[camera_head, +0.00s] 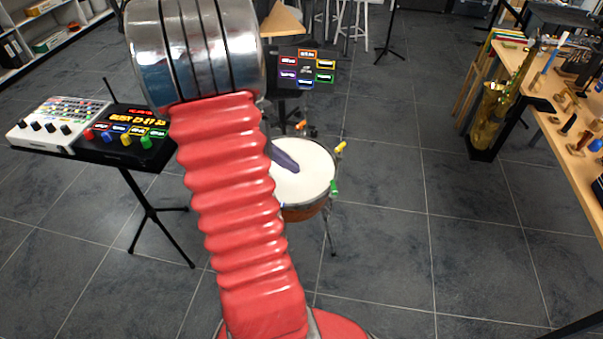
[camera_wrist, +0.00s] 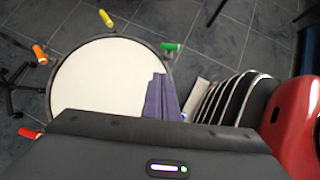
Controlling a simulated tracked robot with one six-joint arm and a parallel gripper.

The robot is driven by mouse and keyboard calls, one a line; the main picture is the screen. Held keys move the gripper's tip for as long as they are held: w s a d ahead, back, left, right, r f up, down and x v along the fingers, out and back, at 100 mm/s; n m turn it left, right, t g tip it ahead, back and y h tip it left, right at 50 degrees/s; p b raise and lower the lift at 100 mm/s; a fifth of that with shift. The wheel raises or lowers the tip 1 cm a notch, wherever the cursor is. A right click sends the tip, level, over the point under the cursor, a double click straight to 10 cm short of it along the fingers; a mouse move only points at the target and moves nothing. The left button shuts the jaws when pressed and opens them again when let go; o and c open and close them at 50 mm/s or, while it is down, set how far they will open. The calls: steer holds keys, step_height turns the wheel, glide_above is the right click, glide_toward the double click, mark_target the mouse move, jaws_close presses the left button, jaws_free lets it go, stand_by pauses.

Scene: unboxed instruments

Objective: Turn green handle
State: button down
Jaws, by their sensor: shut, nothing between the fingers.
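The green handle (camera_head: 334,187) sticks out from the rim of a round drum with a white head (camera_head: 308,182), at its right side. In the wrist view the green handle (camera_wrist: 171,46) is at the drum's upper right edge, near a purple finger. My gripper (camera_head: 296,168) is shut and empty, its purple-grey fingers over the drum head to the left of the green handle. The gripper also shows in the wrist view (camera_wrist: 158,78), apart from the handle in the picture. Its height above the drum is hard to tell.
The drum also carries a yellow handle (camera_head: 341,147), an orange one (camera_head: 301,125) and a red one (camera_wrist: 30,132). A black device with coloured knobs (camera_head: 118,137) stands at left. A dark panel (camera_head: 306,70) is behind the drum. A wooden bench (camera_head: 560,125) is at right; floor between is clear.

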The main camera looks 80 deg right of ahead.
steer(key=shift+v, duration=0.9)
steer(key=c, duration=2.5)
jaws_free()
